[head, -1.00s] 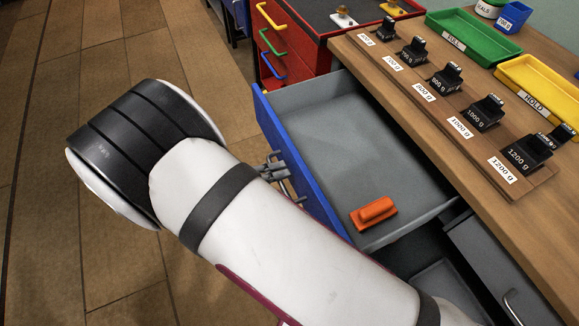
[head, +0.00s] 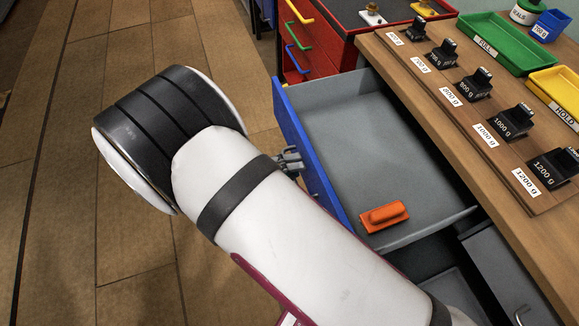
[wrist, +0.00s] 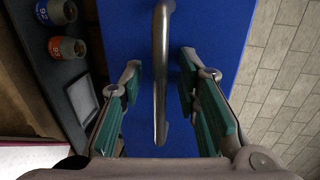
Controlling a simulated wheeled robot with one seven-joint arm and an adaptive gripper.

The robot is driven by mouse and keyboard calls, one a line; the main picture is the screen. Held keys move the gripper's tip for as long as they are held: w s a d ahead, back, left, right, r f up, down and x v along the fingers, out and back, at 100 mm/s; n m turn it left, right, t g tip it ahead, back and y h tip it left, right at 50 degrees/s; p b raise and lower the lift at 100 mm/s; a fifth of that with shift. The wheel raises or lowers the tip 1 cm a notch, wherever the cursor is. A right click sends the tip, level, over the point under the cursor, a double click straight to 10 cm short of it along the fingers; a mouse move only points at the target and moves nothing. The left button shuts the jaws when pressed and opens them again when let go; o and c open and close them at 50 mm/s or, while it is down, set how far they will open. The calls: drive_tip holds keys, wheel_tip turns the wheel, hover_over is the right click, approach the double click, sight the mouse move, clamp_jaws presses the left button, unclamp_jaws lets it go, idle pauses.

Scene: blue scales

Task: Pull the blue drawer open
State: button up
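The blue drawer (head: 311,160) stands pulled well out from under the wooden bench, its grey inside showing in the head view. An orange block (head: 384,215) lies in it near the right side wall. In the wrist view the blue drawer front (wrist: 215,25) fills the middle, with a silver bar handle (wrist: 160,75) running up and down. My gripper (wrist: 158,88) is open, with one green-padded finger on each side of the handle and a visible gap to both. In the head view my gripper (head: 291,161) is at the drawer front, mostly hidden by my arm.
Black weights (head: 513,121) stand on a wooden board on the bench, with green (head: 490,42) and yellow (head: 560,92) trays behind. A red cabinet (head: 323,52) with coloured handles stands beyond the drawer. A grey drawer (head: 505,275) sits to its right. The floor at left is clear.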

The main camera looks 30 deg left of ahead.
drive_tip(key=v, duration=1.2)
drive_tip(key=shift+f, duration=0.1)
drive_tip(key=w+d+r+m+g+p, duration=0.1)
drive_tip(key=w+d+r+m+g, duration=0.3)
drive_tip(key=w+d+r+m, duration=0.4)
drive_tip(key=w+d+r+m+g+p, duration=0.1)
drive_tip(key=w+d+r+m+g, duration=0.4)
drive_tip(key=r, duration=0.5)
drive_tip(key=w+d+r+m+g+y, duration=0.1)
drive_tip(key=d+r+m+y, duration=0.1)
drive_tip(key=d+r+m, duration=0.55)
drive_tip(key=w+d+r+m+g+y, duration=0.15)
drive_tip(key=d+m, duration=0.25)
drive_tip(key=d, duration=0.6)
drive_tip(key=s+d+r+m+t+y+p, duration=0.1)
drive_tip(key=s+d+r+m+y, duration=0.2)
drive_tip(key=s+d+m, duration=0.4)
drive_tip(key=s+d+r+m+t+y+p, duration=0.1)
drive_tip(key=s+d+r+m+t+y, duration=0.1)
drive_tip(key=s+d+m, duration=0.6)
drive_tip(key=d+r+m+y, duration=0.1)
drive_tip(key=m, duration=0.6)
drive_tip(key=shift+d+p, duration=0.3)
drive_tip(key=shift+d, duration=0.1)
